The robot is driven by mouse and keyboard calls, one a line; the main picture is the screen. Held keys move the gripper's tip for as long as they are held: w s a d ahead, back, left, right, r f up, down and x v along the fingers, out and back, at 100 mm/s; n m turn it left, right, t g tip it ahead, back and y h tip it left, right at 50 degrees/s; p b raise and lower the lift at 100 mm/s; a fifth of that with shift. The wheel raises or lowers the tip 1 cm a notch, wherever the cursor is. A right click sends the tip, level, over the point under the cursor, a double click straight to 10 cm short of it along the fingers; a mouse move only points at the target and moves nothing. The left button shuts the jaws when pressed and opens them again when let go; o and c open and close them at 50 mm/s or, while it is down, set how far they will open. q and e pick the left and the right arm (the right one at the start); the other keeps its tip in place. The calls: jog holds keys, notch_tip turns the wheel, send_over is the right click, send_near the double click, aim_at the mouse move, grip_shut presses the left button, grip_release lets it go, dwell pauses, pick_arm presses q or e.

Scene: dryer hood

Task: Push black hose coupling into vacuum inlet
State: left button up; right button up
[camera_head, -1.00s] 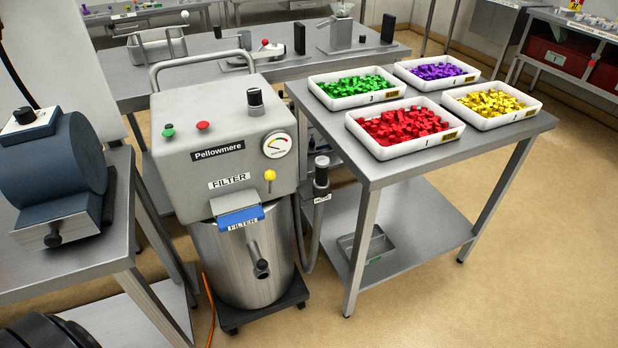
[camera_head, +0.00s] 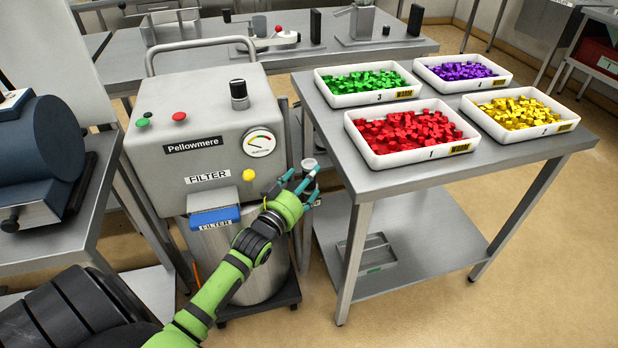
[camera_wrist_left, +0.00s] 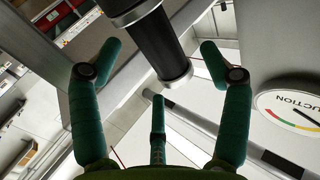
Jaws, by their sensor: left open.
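The black hose coupling shows as a black cylinder with silver ends (camera_wrist_left: 157,42) in the left wrist view, and it stands upright with only its silver top (camera_head: 308,163) clear in the head view. It is beside the grey vacuum (camera_head: 205,155), between it and the table with trays. My left gripper (camera_head: 304,181) is open; its three teal fingers are spread around the coupling's near side, and no finger clearly touches it. The vacuum inlet on the steel drum's front is hidden behind my left arm. My right gripper is not in view.
A steel table (camera_head: 400,183) stands right of the vacuum, with trays of red (camera_head: 385,164), green, yellow and purple pieces. Its leg and edge are close to my left gripper. A bench (camera_head: 60,240) with a dark blue drum machine stands left. The floor at right is clear.

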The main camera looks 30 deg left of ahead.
pick_arm(q)
jog(key=w, duration=0.2)
jog(key=shift+w+r, duration=0.15)
jog(key=shift+w, duration=0.2)
jog(key=shift+w+a, duration=0.1)
jog(key=shift+w, duration=0.3)
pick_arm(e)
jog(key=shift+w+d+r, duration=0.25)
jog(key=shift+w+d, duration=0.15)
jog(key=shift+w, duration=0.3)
pick_arm(q)
jog(key=shift+c, duration=0.5)
jog(key=shift+s, duration=0.1)
jog(key=c, duration=1.3)
jog(key=shift+c, duration=0.2)
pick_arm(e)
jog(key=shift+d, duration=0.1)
pick_arm(q)
jog(key=shift+r, duration=0.1)
notch_tip(320, 180, up, 10)
jog(key=shift+f, duration=0.1)
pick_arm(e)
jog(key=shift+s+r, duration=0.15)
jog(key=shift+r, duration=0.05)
